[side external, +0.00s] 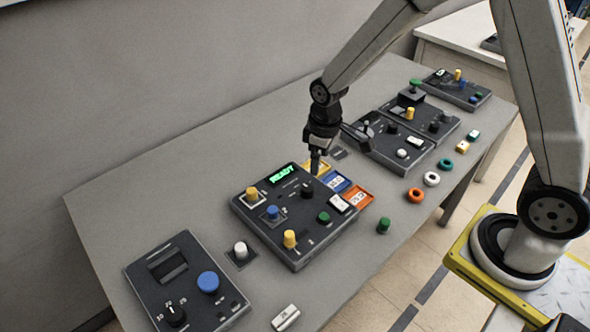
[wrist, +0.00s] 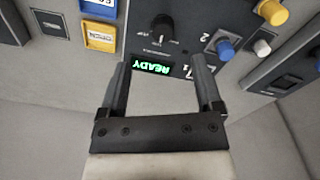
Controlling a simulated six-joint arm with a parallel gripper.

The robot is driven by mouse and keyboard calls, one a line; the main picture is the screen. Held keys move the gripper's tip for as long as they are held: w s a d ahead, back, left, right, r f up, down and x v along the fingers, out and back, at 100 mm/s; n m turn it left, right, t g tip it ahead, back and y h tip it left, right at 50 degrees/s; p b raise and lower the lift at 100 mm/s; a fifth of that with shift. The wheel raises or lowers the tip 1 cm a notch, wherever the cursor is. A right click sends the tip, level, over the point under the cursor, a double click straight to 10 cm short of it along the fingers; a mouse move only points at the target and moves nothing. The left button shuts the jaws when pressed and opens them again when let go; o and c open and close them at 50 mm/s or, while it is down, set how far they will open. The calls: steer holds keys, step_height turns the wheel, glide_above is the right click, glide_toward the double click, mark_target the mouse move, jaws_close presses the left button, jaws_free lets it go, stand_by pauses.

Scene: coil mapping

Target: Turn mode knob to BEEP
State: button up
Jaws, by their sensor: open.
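The dark panel (side external: 262,228) with the lit green READY display (side external: 282,173) lies on the grey table. A black rotary knob (side external: 306,190) sits on it near the display; it is probably the mode knob. In the wrist view the knob (wrist: 162,28) shows beyond the fingertips, with small labels around it too blurred to read. The READY display (wrist: 152,67) appears upside down between the fingers. My gripper (side external: 315,168) is above the panel's far edge, pointing down, apart from the knob. In the wrist view my gripper (wrist: 161,64) is open and empty.
The same panel carries yellow knobs (side external: 290,239), a blue knob (side external: 272,212) and a green knob (side external: 323,217). Blue (side external: 337,181) and orange (side external: 358,196) trays lie beside it. Another panel (side external: 180,270) is at front left; more panels stand behind. Coloured rings (side external: 415,195) lie right.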

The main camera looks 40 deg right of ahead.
mark_target(308, 187)
steer(key=shift+w+a+f+n+g, duration=0.15)
steer(key=shift+w+a+f+n, duration=0.15)
steer(key=shift+w+f, duration=0.4)
steer(key=shift+w+a+f+n+g, duration=0.2)
steer(key=shift+w+f+n, duration=0.1)
steer(key=shift+w+f, duration=0.35)
steer(key=shift+f, duration=0.15)
steer(key=shift+f, duration=3.75)
jaws_close()
